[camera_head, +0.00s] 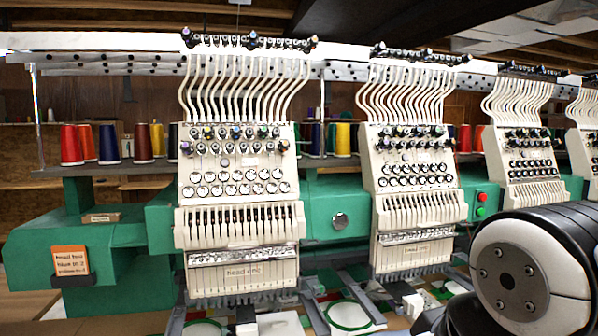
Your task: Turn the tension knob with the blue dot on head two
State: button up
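The nearest embroidery head (240,190) is a cream panel labelled "head one", left of centre. To its right stands a second head (415,170) of the same kind, whose label I cannot read. Its tension knobs (408,132) sit in rows below the curved white thread tubes. Some knobs have coloured caps, but they are too small to tell which bears a blue dot. An orange note (71,262) on the green housing at far left seems to begin "head two"; the rest is hard to read. My gripper is not in view; only part of my arm shows at lower right.
More heads (525,150) continue to the right. A panel with red and green buttons (482,204) sits between the second and third heads. Thread cones (70,144) stand on the rack behind. Hoops (348,316) lie below the heads. My arm covers the lower right.

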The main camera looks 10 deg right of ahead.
aim_at(417, 130)
jog(key=z, duration=0.65)
